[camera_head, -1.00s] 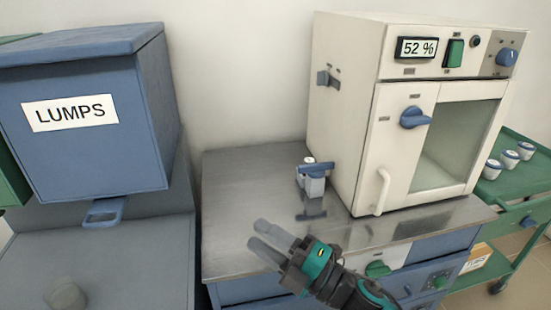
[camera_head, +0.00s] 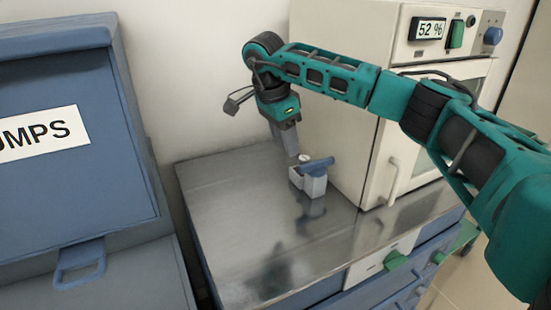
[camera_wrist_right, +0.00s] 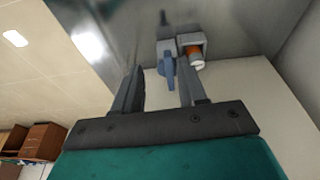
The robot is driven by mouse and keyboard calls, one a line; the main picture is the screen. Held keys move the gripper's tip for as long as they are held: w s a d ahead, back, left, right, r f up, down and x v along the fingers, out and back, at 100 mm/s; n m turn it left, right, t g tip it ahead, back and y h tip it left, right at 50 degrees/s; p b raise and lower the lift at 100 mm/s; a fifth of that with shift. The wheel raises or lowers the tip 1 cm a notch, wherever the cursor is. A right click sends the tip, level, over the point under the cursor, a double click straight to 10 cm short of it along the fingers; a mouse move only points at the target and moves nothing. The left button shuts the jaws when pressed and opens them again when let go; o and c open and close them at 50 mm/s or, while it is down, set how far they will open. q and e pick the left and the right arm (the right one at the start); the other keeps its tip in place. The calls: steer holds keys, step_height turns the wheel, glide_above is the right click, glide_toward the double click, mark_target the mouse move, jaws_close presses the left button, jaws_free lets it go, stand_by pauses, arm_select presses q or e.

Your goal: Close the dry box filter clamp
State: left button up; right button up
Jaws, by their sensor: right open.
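The filter clamp is a small grey-white block (camera_head: 314,186) with a blue lever (camera_head: 320,163) on top, standing on the metal bench beside the dry box (camera_head: 335,110). A short white cylinder sits in the block. My right gripper (camera_head: 290,148) points down just behind and above the clamp in the head view. In the right wrist view its two fingers are apart and empty, the blue lever (camera_wrist_right: 167,68) appears in the gap between them, and the orange-and-white filter (camera_wrist_right: 195,57) is near the right finger. Contact cannot be told. My left gripper is not in view.
The metal bench top (camera_head: 235,215) is clear in front and to the left of the clamp. The dry box wall rises close to the right. My right arm crosses in front of the dry box.

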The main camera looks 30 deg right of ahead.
mark_target(312, 163)
steer(key=d+r+h, duration=0.2)
steer(key=d+r, duration=0.1)
steer(key=shift+m, duration=0.3)
steer(key=b+x, duration=0.1)
steer(key=x, duration=1.1)
steer(key=shift+w+f, duration=0.1)
steer(key=shift+w, duration=0.1)
steer(key=shift+c, duration=0.4)
jaws_close()
